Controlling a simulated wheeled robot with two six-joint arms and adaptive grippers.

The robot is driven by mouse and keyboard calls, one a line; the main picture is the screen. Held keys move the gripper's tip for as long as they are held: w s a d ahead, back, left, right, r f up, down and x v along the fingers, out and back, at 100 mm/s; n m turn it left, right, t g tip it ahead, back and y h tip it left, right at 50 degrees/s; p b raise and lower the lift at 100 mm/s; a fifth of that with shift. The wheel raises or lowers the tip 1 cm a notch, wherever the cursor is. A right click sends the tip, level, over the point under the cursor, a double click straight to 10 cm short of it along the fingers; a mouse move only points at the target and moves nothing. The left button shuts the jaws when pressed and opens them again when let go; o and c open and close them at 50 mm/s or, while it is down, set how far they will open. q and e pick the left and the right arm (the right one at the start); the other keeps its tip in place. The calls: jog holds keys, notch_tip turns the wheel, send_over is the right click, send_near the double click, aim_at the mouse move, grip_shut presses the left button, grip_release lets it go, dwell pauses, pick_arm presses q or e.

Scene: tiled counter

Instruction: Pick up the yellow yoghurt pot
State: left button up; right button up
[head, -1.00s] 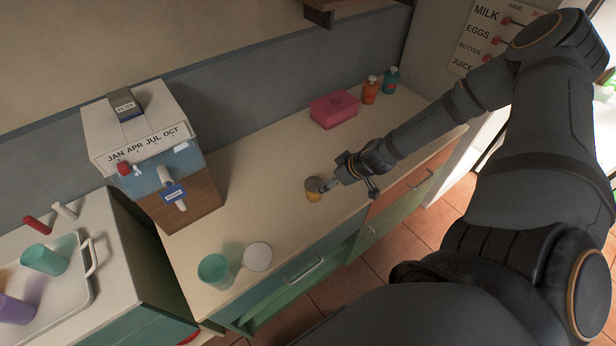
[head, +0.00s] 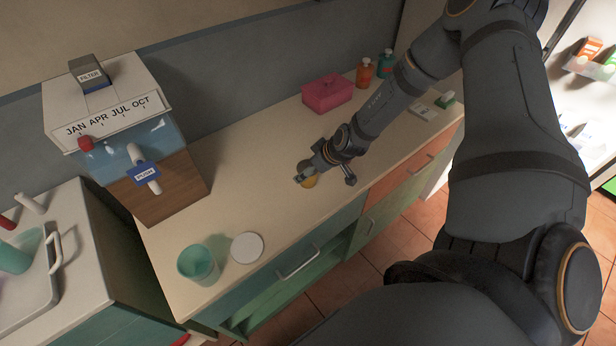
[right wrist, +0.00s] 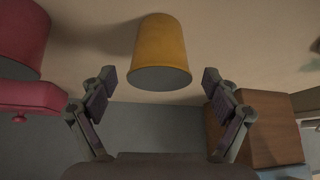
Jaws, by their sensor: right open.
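In the right wrist view the pot (right wrist: 160,45) is centred ahead of my right gripper (right wrist: 159,77). The fingers are open, one on each side of the pot's near end, with a gap on both sides. My left gripper is not in view.
A pink box (head: 328,93), an orange bottle (head: 364,72) and a teal bottle (head: 386,64) stand behind. A green cup (head: 198,264) and white disc (head: 247,248) lie left of the pot. A dispenser (head: 125,140) stands further left.

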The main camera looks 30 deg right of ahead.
jog(key=shift+b+x, duration=0.35)
jog(key=shift+x, duration=0.7)
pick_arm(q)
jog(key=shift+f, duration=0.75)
pick_arm(e)
jog(key=shift+s+r, duration=0.1)
jog(key=shift+r, duration=0.05)
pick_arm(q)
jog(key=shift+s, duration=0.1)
pick_arm(e)
jog(key=shift+c, duration=0.4)
jog(key=c, duration=1.3)
pick_arm(q)
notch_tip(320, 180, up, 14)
jog(key=p, duration=1.4)
pick_arm(e)
notch_tip(320, 180, up, 18)
jog(key=shift+r, duration=0.1)
